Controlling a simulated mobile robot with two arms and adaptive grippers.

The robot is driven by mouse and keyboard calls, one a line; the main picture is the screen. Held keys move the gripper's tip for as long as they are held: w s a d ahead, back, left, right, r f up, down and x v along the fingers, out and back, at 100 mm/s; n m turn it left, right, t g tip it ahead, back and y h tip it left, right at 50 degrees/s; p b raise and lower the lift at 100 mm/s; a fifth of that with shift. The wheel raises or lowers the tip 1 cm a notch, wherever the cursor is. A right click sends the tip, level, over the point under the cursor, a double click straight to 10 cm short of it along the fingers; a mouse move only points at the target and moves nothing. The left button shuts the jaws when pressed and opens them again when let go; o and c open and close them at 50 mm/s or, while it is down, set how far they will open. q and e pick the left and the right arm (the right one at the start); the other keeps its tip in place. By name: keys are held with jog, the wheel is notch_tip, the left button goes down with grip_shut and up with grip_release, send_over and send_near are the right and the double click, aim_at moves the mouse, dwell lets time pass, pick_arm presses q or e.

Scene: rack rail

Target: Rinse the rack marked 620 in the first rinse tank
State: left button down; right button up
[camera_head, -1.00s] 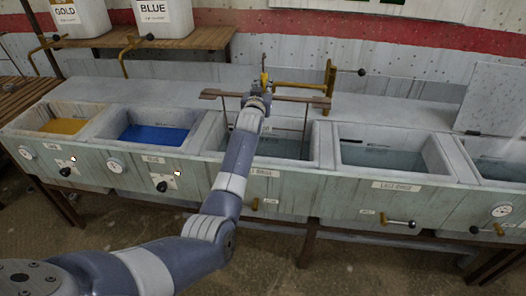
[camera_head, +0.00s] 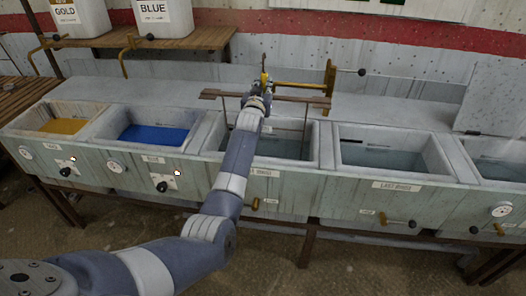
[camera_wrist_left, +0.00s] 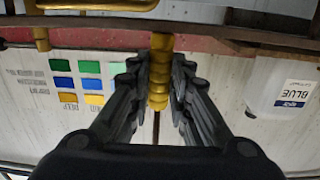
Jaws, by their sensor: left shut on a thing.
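My left gripper (camera_head: 262,92) is shut on the yellow ribbed grip of a rack, above the first rinse tank (camera_head: 316,143). In the left wrist view the yellow grip (camera_wrist_left: 160,75) sits between both black fingers. The rack's brown crossbar (camera_head: 300,99) lies roughly level across the tank opening, with thin rods hanging down into the tank. The rack's lower part is hidden by the tank's front wall and my arm. No number on the rack can be read. The tank holds greyish water. My right gripper does not show.
Left of it are the blue tank (camera_head: 155,135) and the gold tank (camera_head: 62,126). Right is the last rinse tank (camera_head: 385,158). A brass rail bracket (camera_head: 330,82) stands behind the crossbar. A BLUE jug (camera_head: 163,18) stands on a back shelf.

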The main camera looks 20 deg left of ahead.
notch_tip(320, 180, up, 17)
jog(key=p, duration=1.6)
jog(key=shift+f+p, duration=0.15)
jog(key=shift+p, duration=0.15)
